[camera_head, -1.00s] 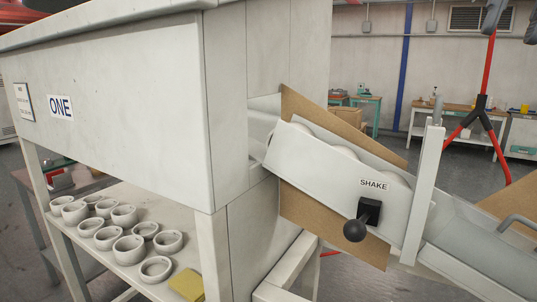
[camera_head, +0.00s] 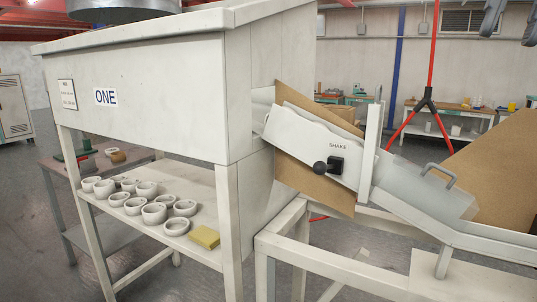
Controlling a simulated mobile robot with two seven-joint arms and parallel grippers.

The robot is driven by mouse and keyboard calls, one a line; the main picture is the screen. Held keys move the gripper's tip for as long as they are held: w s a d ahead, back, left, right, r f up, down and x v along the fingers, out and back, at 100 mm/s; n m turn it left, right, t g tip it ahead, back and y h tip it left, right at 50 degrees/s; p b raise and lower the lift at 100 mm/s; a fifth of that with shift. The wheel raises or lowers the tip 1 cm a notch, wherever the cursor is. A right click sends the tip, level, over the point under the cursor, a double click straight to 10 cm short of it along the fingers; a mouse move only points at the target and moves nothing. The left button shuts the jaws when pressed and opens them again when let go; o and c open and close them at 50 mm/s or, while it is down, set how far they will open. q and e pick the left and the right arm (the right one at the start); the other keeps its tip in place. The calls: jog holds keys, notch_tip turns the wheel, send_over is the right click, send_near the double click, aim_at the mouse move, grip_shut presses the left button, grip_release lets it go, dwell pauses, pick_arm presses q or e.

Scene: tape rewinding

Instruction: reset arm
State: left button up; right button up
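My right gripper (camera_head: 508,38) shows at the top right edge as two dark grey fingers with a gap between them. It looks open and empty, and the arm behind it is cut off by the frame. It hangs high up, well apart from the machine. My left gripper is not in view. The white machine marked ONE (camera_head: 150,95) fills the left and middle. On its sloping chute is a black SHAKE lever (camera_head: 322,168) with a round knob, and no gripper touches it.
Several small white bowls (camera_head: 154,213) and a yellow block (camera_head: 204,237) sit on the shelf under the machine. A lidded chute with a grey handle (camera_head: 440,174) slopes down right. A red stand (camera_head: 403,127) and workbenches are behind. Grey floor shows at left.

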jog(key=w+a+f+n+g+y, duration=0.25)
jog(key=w+a+f, duration=0.35)
jog(key=a+f, duration=0.3)
jog(key=s+a+f+g+y, duration=0.1)
jog(key=s+a+f+y, duration=0.1)
jog(key=a+f+y, duration=0.95)
jog(key=s+a+f+g+y, duration=0.15)
jog(key=a+f+y, duration=0.5)
jog(key=a, duration=0.95)
jog(key=w+d+f+m+t+h, duration=0.2)
jog(key=d+f+m+t+h, duration=0.4)
jog(key=f+m+t, duration=0.5)
jog(key=w+d+f+m+t+h, duration=0.1)
jog(key=d+f+m+t+h, duration=0.5)
jog(key=f+m+t, duration=0.55)
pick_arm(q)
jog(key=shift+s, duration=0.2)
pick_arm(e)
jog(key=s+d+f+m+g+h, duration=0.7)
jog(key=s+d+f, duration=0.7)
jog(key=f, duration=0.4)
jog(key=shift+s+d+g+h, duration=0.25)
jog(key=shift+s+g+h, duration=0.2)
jog(key=shift+s+h, duration=0.35)
